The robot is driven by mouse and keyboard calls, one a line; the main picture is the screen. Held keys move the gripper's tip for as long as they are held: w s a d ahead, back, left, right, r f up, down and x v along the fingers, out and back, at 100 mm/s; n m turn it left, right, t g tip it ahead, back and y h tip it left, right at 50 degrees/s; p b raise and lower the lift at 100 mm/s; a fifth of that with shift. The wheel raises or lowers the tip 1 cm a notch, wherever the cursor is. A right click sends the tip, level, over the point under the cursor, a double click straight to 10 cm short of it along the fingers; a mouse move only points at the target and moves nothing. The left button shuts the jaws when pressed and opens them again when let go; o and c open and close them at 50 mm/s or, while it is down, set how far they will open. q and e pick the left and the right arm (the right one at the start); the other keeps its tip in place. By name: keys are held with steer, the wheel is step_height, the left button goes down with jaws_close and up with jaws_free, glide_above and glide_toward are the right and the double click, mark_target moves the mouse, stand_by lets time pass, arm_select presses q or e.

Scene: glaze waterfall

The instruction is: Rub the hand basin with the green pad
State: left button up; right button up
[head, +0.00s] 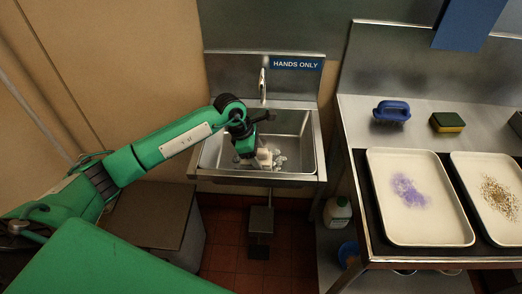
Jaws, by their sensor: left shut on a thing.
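The hand basin (306,155) is a steel sink under a "HANDS ONLY" sign. My left gripper (262,151) reaches down into it from the left, shut on a small pale thing (264,158) low in the bowl. The gripper hides part of this thing, and I cannot tell whether it is a pad or whether it touches the basin floor. Greyish-white patches (280,160) show on the basin floor beside it. A sponge with a dark green top and a yellow side (447,122) lies on the steel counter at the right. My right gripper is out of view.
The tap (262,86) rises behind the bowl. A white jug (337,212) stands below.

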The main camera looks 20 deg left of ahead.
arm_select(q)
steer(key=shift+w+r, duration=0.15)
steer(key=shift+r, duration=1)
steer(key=shift+f, duration=0.1)
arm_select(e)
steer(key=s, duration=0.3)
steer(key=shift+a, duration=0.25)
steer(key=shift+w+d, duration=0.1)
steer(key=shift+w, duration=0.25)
